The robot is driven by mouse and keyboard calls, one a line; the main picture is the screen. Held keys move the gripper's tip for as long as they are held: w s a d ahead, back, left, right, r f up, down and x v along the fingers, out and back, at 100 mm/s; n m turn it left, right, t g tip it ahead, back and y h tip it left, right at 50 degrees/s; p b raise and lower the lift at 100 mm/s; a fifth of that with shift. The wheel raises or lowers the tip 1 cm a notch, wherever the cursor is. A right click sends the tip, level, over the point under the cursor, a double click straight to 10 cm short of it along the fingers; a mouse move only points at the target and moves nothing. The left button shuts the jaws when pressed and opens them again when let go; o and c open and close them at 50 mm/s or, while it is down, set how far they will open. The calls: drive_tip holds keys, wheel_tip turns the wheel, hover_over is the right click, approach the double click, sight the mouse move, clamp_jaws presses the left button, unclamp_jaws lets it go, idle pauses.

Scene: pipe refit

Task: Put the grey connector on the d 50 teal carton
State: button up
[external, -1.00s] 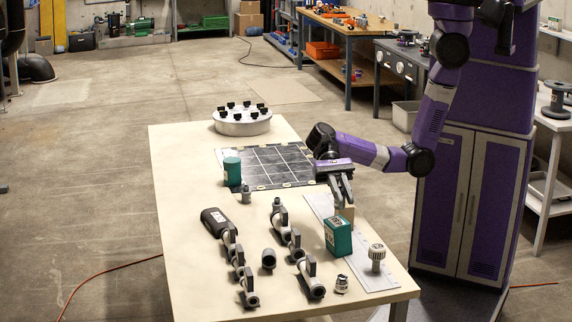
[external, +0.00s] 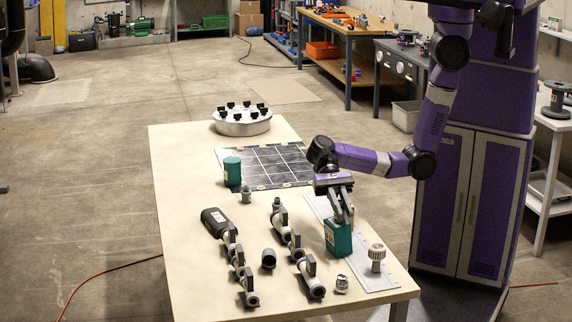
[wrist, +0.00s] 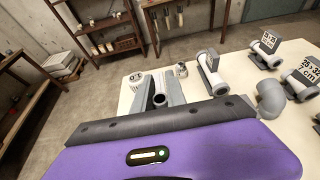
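The teal carton (external: 338,239) stands upright near the table's right side. My gripper (external: 343,217) points down right at the carton's top. In the wrist view, a grey tubular connector (wrist: 159,99) with a dark bore sits between the fingers of my gripper (wrist: 160,92), which look closed on it. In the external view the fingers largely hide this connector, and I cannot tell whether it touches the carton. The carton's top is partly covered by the fingers. A shorter teal cylinder-like container (external: 232,172) stands at the mat's left edge.
A white ribbed fitting (external: 376,257) and a small metal fitting (external: 342,284) stand near the carton. A dark gridded mat (external: 270,165) and a white round flange (external: 242,124) lie farther back.

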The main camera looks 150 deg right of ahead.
drive_tip(key=o, duration=0.4)
drive_tip(key=shift+r, duration=0.1)
